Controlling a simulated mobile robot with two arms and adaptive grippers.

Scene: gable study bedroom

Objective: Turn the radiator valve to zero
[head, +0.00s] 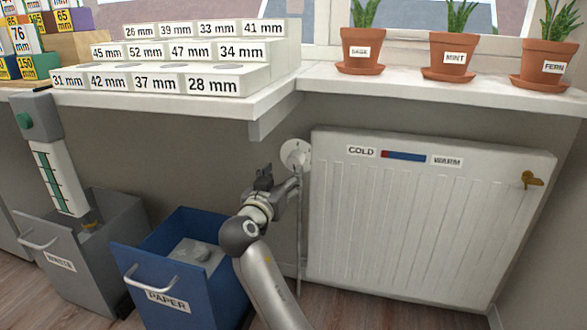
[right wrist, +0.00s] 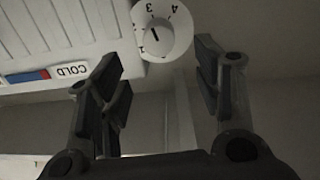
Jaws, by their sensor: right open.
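The white round radiator valve (head: 295,153) sits at the upper left corner of the white radiator (head: 425,230). In the right wrist view the valve dial (right wrist: 162,28) shows upside down, with digits such as 3 and 4 and a dark pointer line; which digit it marks is hard to tell. My right gripper (head: 289,184) is open and empty, just below and in front of the valve. In the right wrist view its two fingers (right wrist: 165,75) stand apart, with the dial beyond and between their tips. My left gripper is not in view.
A blue PAPER bin (head: 128,262) and a grey bin (head: 35,265) stand at the lower left. The white sill (head: 440,98) overhangs the radiator and holds potted plants (head: 452,57). Stepped labelled blocks (head: 150,80) stand left. A pipe (head: 300,235) runs below the valve.

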